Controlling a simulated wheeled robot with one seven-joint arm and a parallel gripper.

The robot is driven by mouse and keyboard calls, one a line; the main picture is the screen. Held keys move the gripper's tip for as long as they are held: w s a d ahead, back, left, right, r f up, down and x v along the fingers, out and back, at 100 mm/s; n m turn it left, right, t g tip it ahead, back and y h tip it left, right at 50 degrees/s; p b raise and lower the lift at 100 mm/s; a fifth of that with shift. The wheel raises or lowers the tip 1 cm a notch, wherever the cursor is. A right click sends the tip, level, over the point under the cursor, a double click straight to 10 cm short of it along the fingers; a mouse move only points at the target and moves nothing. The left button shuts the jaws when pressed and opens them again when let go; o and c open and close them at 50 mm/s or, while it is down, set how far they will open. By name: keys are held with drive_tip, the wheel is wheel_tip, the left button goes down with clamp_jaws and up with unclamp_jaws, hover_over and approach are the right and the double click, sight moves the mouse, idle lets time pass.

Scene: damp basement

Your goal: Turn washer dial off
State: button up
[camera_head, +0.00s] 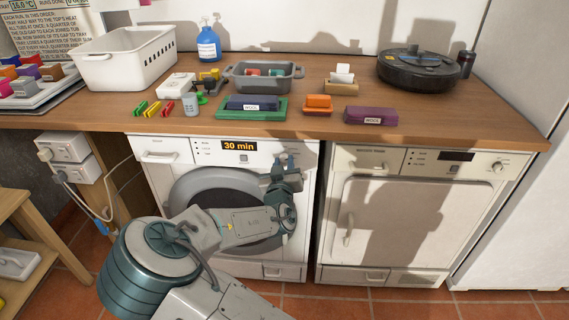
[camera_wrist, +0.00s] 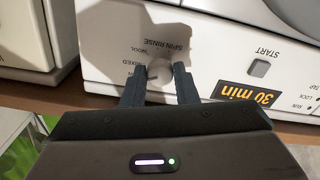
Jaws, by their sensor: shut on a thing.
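The white washer (camera_head: 160,178) stands under the counter at left, with its round door mostly behind my arm. Its display (camera_head: 239,146) reads 30 min, and the display (camera_wrist: 246,93) also shows in the wrist view. The pale washer dial (camera_wrist: 160,70) sits between my fingertips in the wrist view, with the printed words SPIN RINSE, WOOL and MIXED around it. My gripper (camera_head: 287,160) is at the upper right of the washer front. My gripper (camera_wrist: 160,77) is shut on the dial, one finger on each side. The dial's pointer is not clear to see.
A second white machine (camera_head: 405,225) with a dark display stands right of the washer.

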drive_tip(key=n+p, duration=0.1)
drive_tip(key=n, duration=0.5)
drive_tip(key=shift+r+n, duration=0.1)
drive_tip(key=shift+n, duration=0.2)
drive_tip(key=n+p, duration=0.1)
drive_tip(key=n, duration=0.5)
idle(0.4)
drive_tip(key=o, duration=1)
drive_tip(key=shift+s+a+p, duration=0.15)
drive_tip(key=shift+s+p, duration=0.1)
drive_tip(key=shift+s, duration=3.25)
drive_tip(key=shift+s+a+p, duration=0.1)
drive_tip(key=shift+s+p, duration=0.15)
drive_tip(key=shift+s, duration=3.2)
drive_tip(key=shift+d, duration=0.1)
